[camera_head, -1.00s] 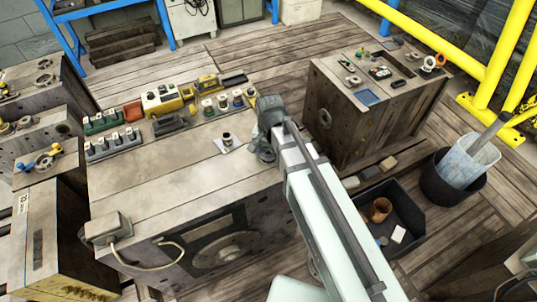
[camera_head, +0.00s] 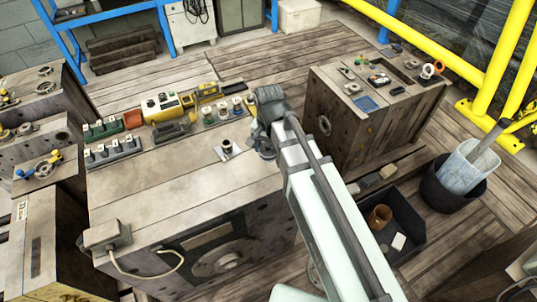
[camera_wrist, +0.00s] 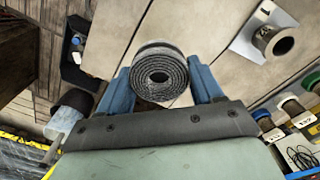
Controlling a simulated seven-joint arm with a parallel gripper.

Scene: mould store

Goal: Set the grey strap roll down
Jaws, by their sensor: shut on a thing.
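The grey strap roll (camera_wrist: 160,75) shows end-on in the wrist view as a tight dark spiral. My gripper (camera_wrist: 161,84) has its blue fingers on both sides of the roll, shut on it. In the head view my gripper (camera_head: 264,145) points down at the right edge of the big mould block's top (camera_head: 180,200). There the roll is hard to make out against the gripper. I cannot tell whether the roll touches the surface below it.
A small dark-rimmed cylinder (camera_head: 227,147) stands on a white card left of my gripper. Several coloured spools (camera_head: 222,112) and tools line the block's back edge. A dark open bin (camera_head: 405,230) holds a brown cup at right.

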